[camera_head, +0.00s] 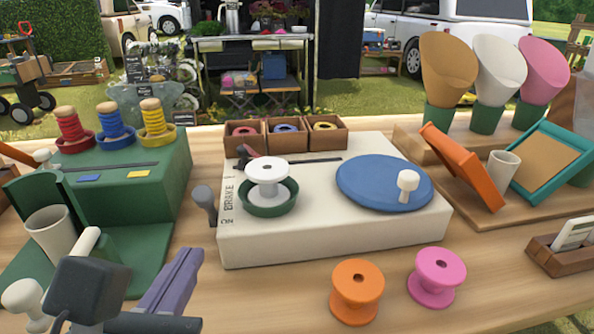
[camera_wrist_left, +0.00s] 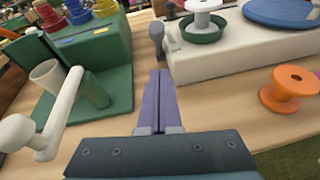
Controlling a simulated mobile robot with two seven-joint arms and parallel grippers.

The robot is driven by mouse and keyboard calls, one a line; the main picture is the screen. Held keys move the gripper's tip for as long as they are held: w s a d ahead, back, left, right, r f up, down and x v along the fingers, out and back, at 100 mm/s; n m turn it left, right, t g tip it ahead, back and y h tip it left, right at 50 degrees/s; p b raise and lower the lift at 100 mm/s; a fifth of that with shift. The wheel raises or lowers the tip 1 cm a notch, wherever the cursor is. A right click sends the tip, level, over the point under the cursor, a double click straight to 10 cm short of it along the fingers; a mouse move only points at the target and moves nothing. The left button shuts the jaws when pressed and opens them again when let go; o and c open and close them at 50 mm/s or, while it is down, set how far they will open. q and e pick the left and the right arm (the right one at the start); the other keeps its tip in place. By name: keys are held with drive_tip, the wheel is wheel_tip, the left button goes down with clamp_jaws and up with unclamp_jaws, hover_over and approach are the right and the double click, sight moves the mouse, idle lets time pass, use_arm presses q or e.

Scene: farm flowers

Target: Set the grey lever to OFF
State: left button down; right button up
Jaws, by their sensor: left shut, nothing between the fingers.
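The grey lever (camera_head: 205,199) has a rounded grey knob and stands at the left side of the white box (camera_head: 330,245), beside the printed word BRAKE. The lettering near it is too small to read fully. The lever also shows in the left wrist view (camera_wrist_left: 157,34), straight ahead of the fingertips. My left gripper (camera_head: 190,258) has purple fingers, shut and empty. It is in front of the lever, nearer the head camera, and apart from it. In the left wrist view its fingers (camera_wrist_left: 160,75) lie together over bare wood. My right gripper is not in view.
The white box carries a white spool in a green dish (camera_head: 268,200) and a blue disc (camera_head: 384,182). Orange (camera_head: 357,300) and pink (camera_head: 437,283) spools stand in front. A green stand with a white crank handle (camera_head: 85,240) is close left. Bare wood lies before the lever.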

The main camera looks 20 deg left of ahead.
sight(207, 208)
use_arm(q)
drive_tip(key=shift+w+a+r+p, duration=0.25)
drive_tip(key=shift+w+r, duration=0.05)
drive_tip(key=shift+w, duration=0.35)
drive_tip(key=shift+w+a+r+p, duration=0.2)
drive_tip(key=shift+w+a+r, duration=0.1)
drive_tip(key=shift+w, duration=0.3)
drive_tip(key=shift+w+a+r, duration=0.15)
drive_tip(key=shift+w+r, duration=0.1)
drive_tip(key=shift+w, duration=0.35)
